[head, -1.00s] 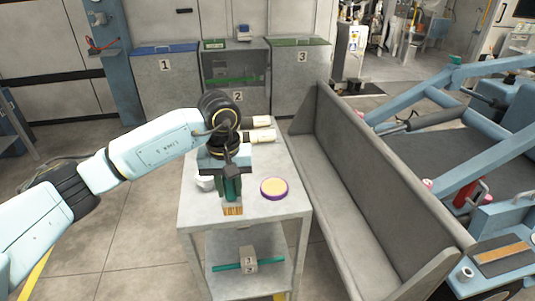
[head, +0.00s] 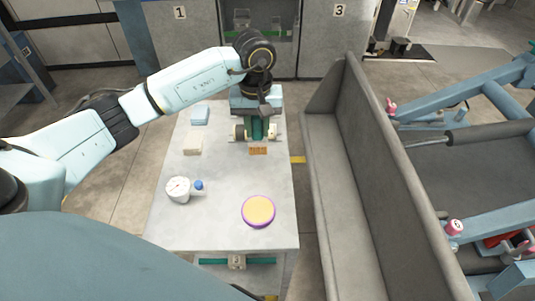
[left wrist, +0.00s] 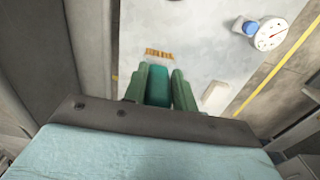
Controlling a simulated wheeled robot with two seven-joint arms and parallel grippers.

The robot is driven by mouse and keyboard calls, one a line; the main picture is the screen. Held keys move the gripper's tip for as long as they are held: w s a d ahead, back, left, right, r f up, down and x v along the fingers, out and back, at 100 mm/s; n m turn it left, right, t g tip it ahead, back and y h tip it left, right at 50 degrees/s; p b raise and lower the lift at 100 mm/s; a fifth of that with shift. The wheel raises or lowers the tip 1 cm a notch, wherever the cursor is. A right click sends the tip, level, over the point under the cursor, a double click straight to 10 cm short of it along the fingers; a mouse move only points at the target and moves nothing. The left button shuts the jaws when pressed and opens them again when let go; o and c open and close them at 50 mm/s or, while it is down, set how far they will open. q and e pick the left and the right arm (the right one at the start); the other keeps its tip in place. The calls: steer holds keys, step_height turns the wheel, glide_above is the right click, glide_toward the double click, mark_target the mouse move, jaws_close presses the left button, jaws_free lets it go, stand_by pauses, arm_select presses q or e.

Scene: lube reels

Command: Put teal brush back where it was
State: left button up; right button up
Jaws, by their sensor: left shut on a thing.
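My left gripper (head: 258,133) is shut on the teal brush (head: 257,128), over the far right part of the grey table (head: 222,225). The tan bristles (head: 258,151) point down and toward me; I cannot tell whether they touch the tabletop. In the left wrist view, the brush (left wrist: 158,86) sits between the green fingers (left wrist: 160,92), and its bristles (left wrist: 159,54) show against the tabletop. My right gripper is not in view.
The table's middle is clear.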

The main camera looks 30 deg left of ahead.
arm_select(q)
step_height(320, 180, down, 9)
steer(key=shift+s, duration=0.25)
steer(key=shift+f, duration=0.1)
steer(key=o, duration=1)
step_height(320, 180, up, 12)
stand_by(0.4)
